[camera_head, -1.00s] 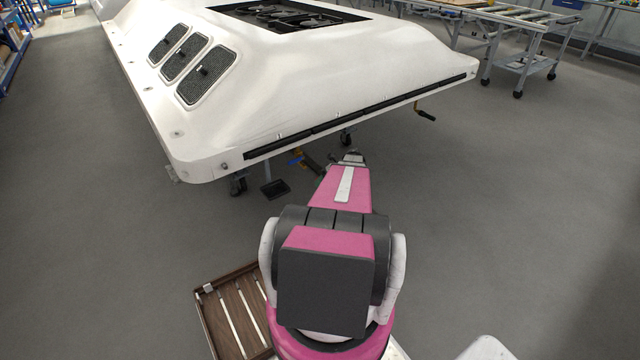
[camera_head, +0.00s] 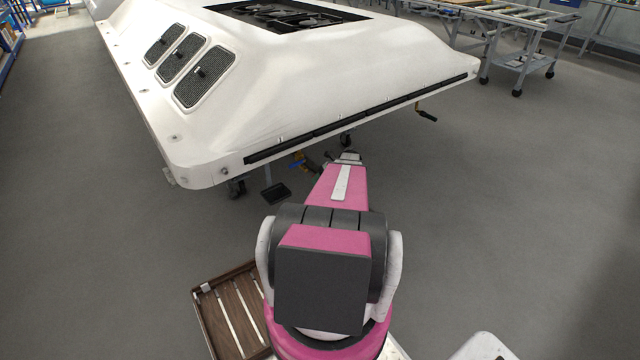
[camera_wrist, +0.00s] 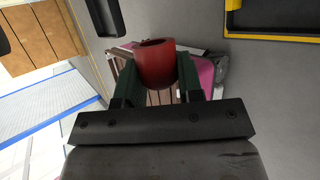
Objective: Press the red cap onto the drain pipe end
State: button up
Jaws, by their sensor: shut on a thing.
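In the wrist view my gripper (camera_wrist: 157,88) is shut on the red cap (camera_wrist: 155,66), with a dark green finger on each side of it. The cap is a short red cylinder, and its round opening shows at the top. In the head view my pink and grey arm reaches toward the near lower edge of the white body, and the gripper and cap are hidden there. I cannot make out the drain pipe end in either view.
The large white body (camera_head: 300,95) stands on castors, with a black strip (camera_head: 360,118) along its edge and a crank handle (camera_head: 426,113) on the right. A black pedal-like part (camera_head: 276,192) sits below. A slatted wooden crate (camera_head: 226,310) lies near my base. Open floor lies right.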

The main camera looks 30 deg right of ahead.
jog(key=shift+w+a, duration=0.2)
jog(key=shift+w, duration=2.25)
jog(key=shift+w+a, duration=0.1)
jog(key=shift+w, duration=1.2)
jog(key=o, duration=1)
jog(key=v, duration=1)
jog(key=shift+s+d+r, duration=0.2)
jog(key=shift+d, duration=0.1)
jog(key=shift+a, duration=0.1)
